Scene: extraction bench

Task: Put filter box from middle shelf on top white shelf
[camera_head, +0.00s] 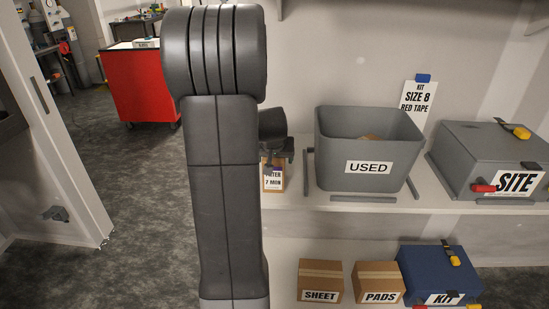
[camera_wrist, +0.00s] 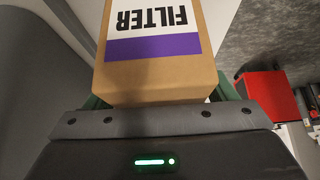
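The filter box (camera_head: 273,180) is a small brown carton with a white label and a purple band. In the head view it is upright at the left end of the upper white shelf (camera_head: 300,199), left of the grey USED bin. I cannot tell whether its base touches the shelf. My gripper (camera_head: 276,160) is above and around its top, partly hidden by my arm. In the wrist view the filter box (camera_wrist: 153,72) fills the space between the green fingers, its label upside down. The gripper looks shut on it.
The USED bin (camera_head: 368,153) stands close to the right of the box, within grey rails. A grey SITE case (camera_head: 487,150) is farther right. Below are SHEET (camera_head: 320,280) and PADS (camera_head: 378,282) boxes and a blue KIT case (camera_head: 436,275). A red cabinet (camera_head: 142,85) stands behind left.

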